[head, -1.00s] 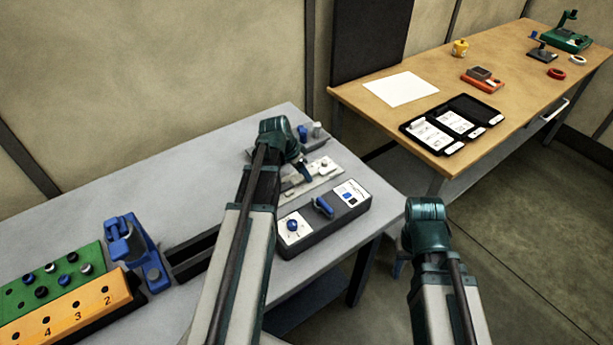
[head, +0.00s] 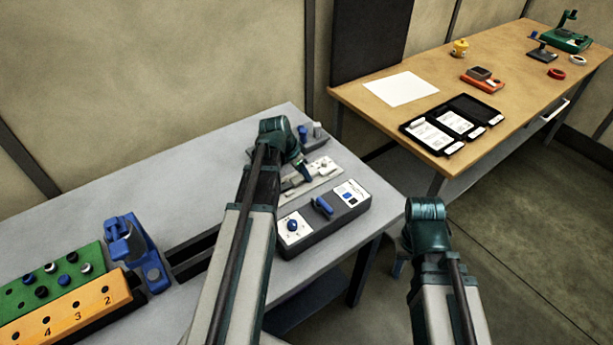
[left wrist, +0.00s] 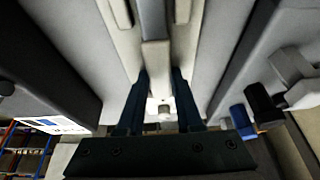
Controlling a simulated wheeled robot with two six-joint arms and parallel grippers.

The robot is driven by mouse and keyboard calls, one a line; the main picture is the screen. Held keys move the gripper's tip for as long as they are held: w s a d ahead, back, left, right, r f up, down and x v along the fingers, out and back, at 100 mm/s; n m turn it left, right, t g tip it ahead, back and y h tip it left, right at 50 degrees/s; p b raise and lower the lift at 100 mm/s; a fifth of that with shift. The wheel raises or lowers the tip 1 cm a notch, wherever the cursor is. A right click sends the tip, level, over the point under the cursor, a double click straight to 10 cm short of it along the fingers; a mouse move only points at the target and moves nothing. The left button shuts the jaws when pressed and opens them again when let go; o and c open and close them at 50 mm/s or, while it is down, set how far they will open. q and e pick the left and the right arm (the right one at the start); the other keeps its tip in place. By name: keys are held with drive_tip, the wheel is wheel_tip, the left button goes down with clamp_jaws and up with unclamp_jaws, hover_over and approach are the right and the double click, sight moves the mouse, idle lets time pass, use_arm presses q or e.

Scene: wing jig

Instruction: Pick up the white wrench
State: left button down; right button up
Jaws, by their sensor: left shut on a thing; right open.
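My left gripper (head: 303,172) points down over a pale plate (head: 322,181) at the back right of the grey bench. In the left wrist view its two dark blue fingers (left wrist: 160,100) are shut on a pale grey-white bar (left wrist: 156,58), which I take for the white wrench. The bar lies along the pale plate; I cannot tell whether it is lifted clear. In the head view my arm and fingers hide most of the wrench. My right gripper (head: 426,212) hangs to the right of the bench, beyond its edge, with its fingers mostly hidden.
A dark control box (head: 300,236) with blue knobs stands just in front of the plate. A blue clamp fixture (head: 135,250) and green and orange peg blocks (head: 75,310) are at the left. A wooden table (head: 455,80) stands behind at the right. The bench's back left is clear.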

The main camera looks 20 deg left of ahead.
use_arm(q)
drive_tip(key=shift+r, duration=0.1)
wheel_tip(320, 180, up, 10)
drive_tip(key=p, duration=1)
drive_tip(key=shift+r, duration=0.1)
